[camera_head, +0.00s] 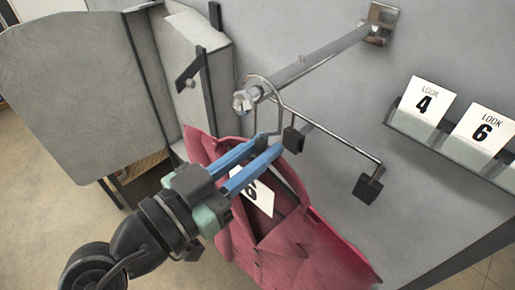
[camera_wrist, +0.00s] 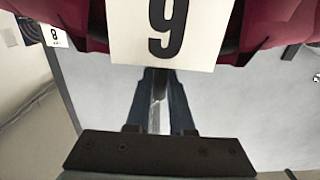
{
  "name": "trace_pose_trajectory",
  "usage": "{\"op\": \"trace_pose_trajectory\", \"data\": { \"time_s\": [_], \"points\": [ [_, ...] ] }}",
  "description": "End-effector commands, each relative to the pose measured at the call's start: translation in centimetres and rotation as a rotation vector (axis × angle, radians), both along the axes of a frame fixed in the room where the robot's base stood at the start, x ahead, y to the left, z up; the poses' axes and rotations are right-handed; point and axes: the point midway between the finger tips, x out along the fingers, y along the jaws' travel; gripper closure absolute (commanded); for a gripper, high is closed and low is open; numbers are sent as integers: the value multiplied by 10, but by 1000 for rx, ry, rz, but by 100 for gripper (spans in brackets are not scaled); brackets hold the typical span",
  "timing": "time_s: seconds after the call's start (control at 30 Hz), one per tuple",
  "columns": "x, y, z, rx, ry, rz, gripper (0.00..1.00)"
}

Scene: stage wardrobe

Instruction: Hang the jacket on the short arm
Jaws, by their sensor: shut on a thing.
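The dark red jacket (camera_head: 300,250) hangs below my gripper in the head view, with a white number card (camera_head: 258,197) at its front. The card (camera_wrist: 168,30) reads 9 in the wrist view, with red jacket cloth (camera_wrist: 275,22) on both sides. My gripper (camera_head: 268,146) has blue fingers shut on the metal hanger (camera_head: 279,100) near its neck. The hanger hook curves up at the tip of a metal arm (camera_head: 310,62) fixed to the wall. I cannot tell whether the hook bears on this arm. In the wrist view the fingers (camera_wrist: 158,95) close around the metal neck.
A thin metal bar with black clips (camera_head: 368,188) runs right of the hook. A wall rack (camera_head: 440,138) holds cards reading LOOK 4 and LOOK 6 at the right. A grey padded panel (camera_head: 70,95) and black fittings (camera_head: 205,88) stand at the left. Floor shows at lower left.

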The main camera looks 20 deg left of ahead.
Motion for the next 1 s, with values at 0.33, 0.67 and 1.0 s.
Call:
{"op": "trace_pose_trajectory", "data": {
  "time_s": [0.33,0.67,1.0],
  "points": [
    [0,0,2,1,-4,0,49],
    [0,0,-1,-1,4,0,44],
    [-16,7,-3,1,-1,4,44]
  ]
}}
